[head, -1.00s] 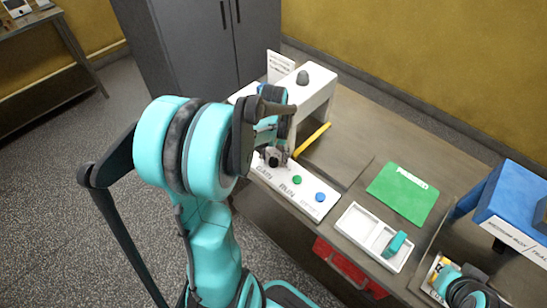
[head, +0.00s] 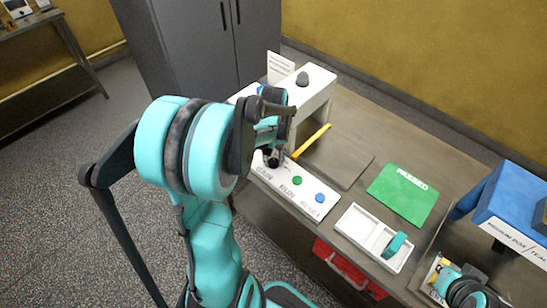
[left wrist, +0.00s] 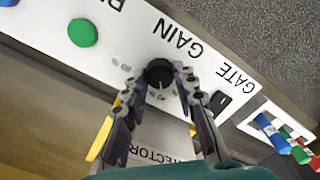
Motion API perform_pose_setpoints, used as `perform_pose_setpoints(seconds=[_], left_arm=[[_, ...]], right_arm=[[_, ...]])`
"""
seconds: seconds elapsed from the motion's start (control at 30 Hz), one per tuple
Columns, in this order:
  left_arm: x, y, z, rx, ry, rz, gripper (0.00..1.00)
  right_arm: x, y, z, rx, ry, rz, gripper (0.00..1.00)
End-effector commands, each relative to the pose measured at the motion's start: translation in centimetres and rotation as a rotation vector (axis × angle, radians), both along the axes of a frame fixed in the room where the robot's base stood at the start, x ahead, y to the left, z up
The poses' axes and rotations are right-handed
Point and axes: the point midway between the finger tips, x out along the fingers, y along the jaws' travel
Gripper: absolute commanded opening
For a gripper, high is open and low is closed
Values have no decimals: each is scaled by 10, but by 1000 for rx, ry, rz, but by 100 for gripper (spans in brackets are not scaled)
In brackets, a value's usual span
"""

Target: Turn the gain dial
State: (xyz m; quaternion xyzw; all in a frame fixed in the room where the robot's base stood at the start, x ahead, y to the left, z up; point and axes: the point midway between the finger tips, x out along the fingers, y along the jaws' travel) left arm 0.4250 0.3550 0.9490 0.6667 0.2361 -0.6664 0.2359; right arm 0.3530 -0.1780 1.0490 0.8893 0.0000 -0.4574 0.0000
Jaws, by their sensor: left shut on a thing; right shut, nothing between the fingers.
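The gain dial (left wrist: 158,73) is a round black knob on a white panel, beside the printed word GAIN. In the left wrist view a pale mark shows on the dial's side nearest me. My left gripper (left wrist: 157,80) is shut on the dial, with one finger on each side. In the head view my left gripper (head: 272,152) is at the panel's left part, partly hidden by my own arm. My right gripper (head: 462,288) is at the lower right, away from the dial; its fingers are hard to make out.
To the right are a white tray (head: 352,222) with a teal object (head: 395,244), and a green PASSED mat (head: 402,194).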

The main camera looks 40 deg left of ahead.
Motion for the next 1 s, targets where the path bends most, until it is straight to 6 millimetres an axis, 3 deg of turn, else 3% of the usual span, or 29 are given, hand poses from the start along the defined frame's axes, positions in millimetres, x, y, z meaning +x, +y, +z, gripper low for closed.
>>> perform_pose_setpoints(seconds=[0.5,1.0], left_arm=[[-1,0,-1,-1,1,350,0],[-1,-1,-1,-1,1,428,0]], right_arm=[[0,0,2,0,0,0,0],[0,0,2,0,0,0,0]])
